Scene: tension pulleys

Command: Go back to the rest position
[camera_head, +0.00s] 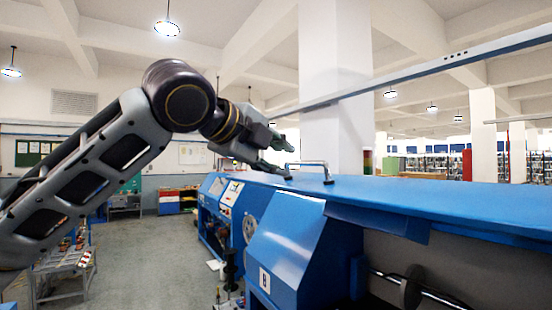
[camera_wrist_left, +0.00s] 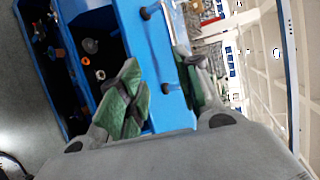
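My left arm comes in from the left, and my left gripper (camera_head: 288,158) is at the top of the blue machine (camera_head: 400,192), beside a handle (camera_head: 312,164) on its lid. Its two fingers are apart, with nothing seen held between them. In the left wrist view the green-padded fingers (camera_wrist_left: 160,82) are also spread, with the blue lid (camera_wrist_left: 137,40) and dark handle parts behind them. I cannot tell whether a finger touches the handle. My right gripper is not in view.
The long blue machine fills the right side. An opening beside the lid shows small parts (camera_wrist_left: 90,46) in the left wrist view. A metal table (camera_head: 62,272) with items stands at the lower left. Grey floor (camera_head: 150,262) lies open between table and machine.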

